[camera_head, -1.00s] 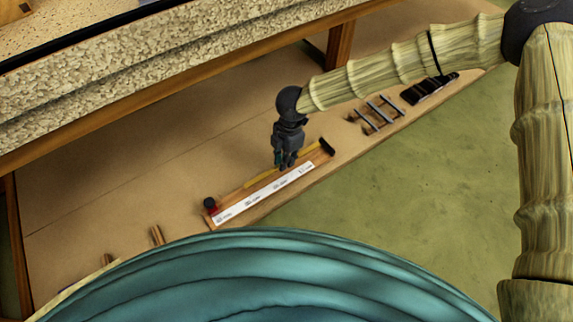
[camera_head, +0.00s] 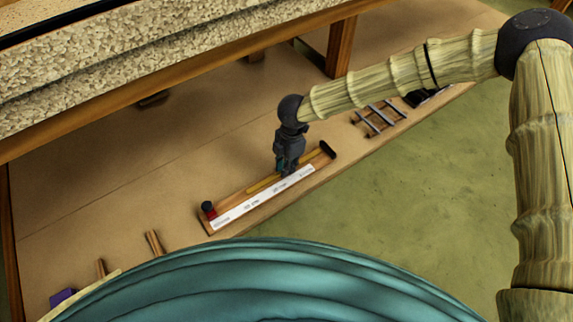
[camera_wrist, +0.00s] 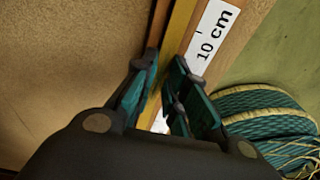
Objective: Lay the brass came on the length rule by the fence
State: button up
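The brass came, a thin yellow strip (camera_head: 264,185), lies along the length rule, between its white scale (camera_head: 250,205) and the wooden strip on its far side, apparently the fence. In the wrist view the came (camera_wrist: 182,28) runs beside the wooden fence (camera_wrist: 158,22) and the scale marked 10 cm (camera_wrist: 208,45). My gripper (camera_head: 288,172) is down at the rule, over the came. In the wrist view its teal fingers (camera_wrist: 165,72) stand either side of the came with a gap between them. The came's contact with the rule under the fingers is hidden.
The rule has a dark knob with red (camera_head: 208,209) at its left end and a black block (camera_head: 327,149) at its right. A small metal rack (camera_head: 380,118) stands to the right. Wooden pegs (camera_head: 154,242) are at lower left. The bench behind the rule is largely clear.

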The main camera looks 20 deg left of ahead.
jog(key=o, duration=0.4)
notch_tip(320, 180, up, 12)
jog(key=w+p, duration=0.1)
jog(key=p, duration=0.4)
jog(key=shift+d+p, duration=0.3)
jog(key=shift+d, duration=0.15)
jog(key=shift+w, duration=0.1)
